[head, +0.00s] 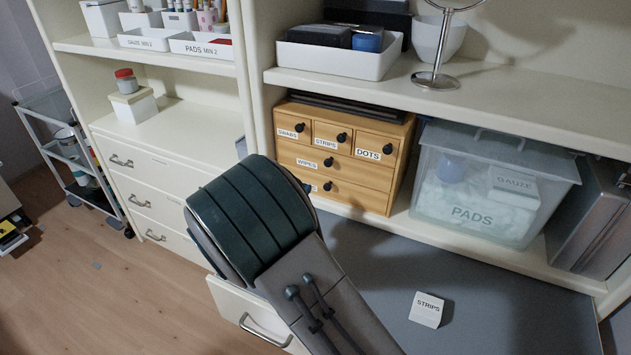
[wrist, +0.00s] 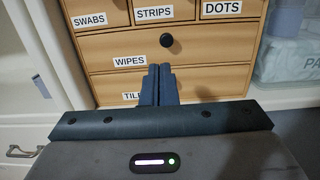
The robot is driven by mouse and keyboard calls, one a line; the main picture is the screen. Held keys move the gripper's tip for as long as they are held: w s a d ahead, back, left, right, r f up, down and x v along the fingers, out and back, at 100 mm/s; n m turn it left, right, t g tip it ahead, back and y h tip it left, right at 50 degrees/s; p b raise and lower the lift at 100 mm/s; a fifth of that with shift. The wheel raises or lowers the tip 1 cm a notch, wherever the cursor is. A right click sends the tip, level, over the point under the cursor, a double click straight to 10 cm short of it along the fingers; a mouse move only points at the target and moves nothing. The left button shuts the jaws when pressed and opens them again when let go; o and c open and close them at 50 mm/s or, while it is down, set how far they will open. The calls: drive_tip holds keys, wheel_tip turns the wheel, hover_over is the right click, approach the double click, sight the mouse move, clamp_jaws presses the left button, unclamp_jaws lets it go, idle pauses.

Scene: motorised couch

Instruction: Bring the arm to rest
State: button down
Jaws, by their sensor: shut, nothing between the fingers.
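My gripper (wrist: 159,84) shows in the wrist view with its two dark fingers together and nothing between them. It points at the front of a small wooden drawer cabinet (wrist: 190,45), over the drawers labelled WIPES and TILES or similar; that lowest label is partly hidden. I cannot tell whether the fingertips touch the cabinet.
A white box labelled STRIPS (head: 426,309) lies on the grey worktop (head: 500,318). White drawers (head: 160,170) are at left, with a wheeled cart (head: 70,150) beyond. A mirror (head: 437,78) stands on the upper shelf.

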drive_tip(key=shift+d+v, duration=0.15)
drive_tip(key=shift+v, duration=1.1)
drive_tip(key=shift+d+v, duration=0.15)
drive_tip(key=shift+v, duration=1.05)
drive_tip(key=s+d+r+m+g+h, duration=0.15)
drive_tip(key=s+d+m+g, duration=0.25)
drive_tip(key=d+m+g, duration=0.5)
drive_tip(key=s+d+r+m+g+h, duration=0.1)
drive_tip(key=s+d+m+g+h, duration=0.4)
drive_tip(key=d, duration=0.9)
drive_tip(key=s+r+m+y+p, duration=0.1)
drive_tip(key=s+r+m+y, duration=0.1)
drive_tip(key=s+m+y, duration=0.4)
drive_tip(key=s+d+r+m+y, duration=0.1)
drive_tip(key=s+r+m+y, duration=0.1)
drive_tip(key=s+m+y, duration=0.5)
drive_tip(key=m, duration=0.5)
drive_tip(key=shift+s+d+r+g+p, duration=0.15)
drive_tip(key=shift+d+r+g+p, duration=0.15)
drive_tip(key=shift+r+g+p, duration=0.1)
drive_tip(key=shift+s, duration=0.1)
